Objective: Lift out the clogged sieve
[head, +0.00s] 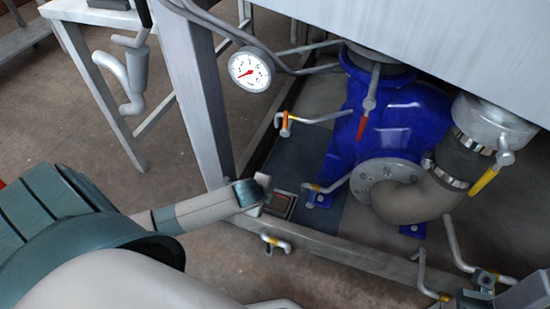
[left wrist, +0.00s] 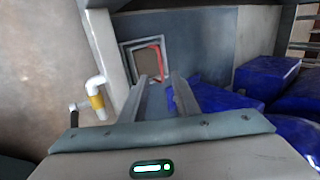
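The sieve appears to be the small square grey frame with a red strip (head: 279,204) set in the floor of the pump bay; in the left wrist view it is a grey square frame with a red handle-like edge (left wrist: 161,50). It sits in its recess; I cannot tell whether it is clogged. My left gripper (head: 263,189) is just above and beside the sieve in the head view. In the left wrist view its two fingers (left wrist: 169,76) are apart with nothing between them, the tips just short of the frame.
A blue pump (head: 395,120) with a bent pipe (head: 415,200) stands right of the sieve. A grey post (head: 200,100) rises at the left, with a pressure gauge (head: 250,69) beside it. A small bent pipe (head: 275,243) sticks out in front of the bay's low rail.

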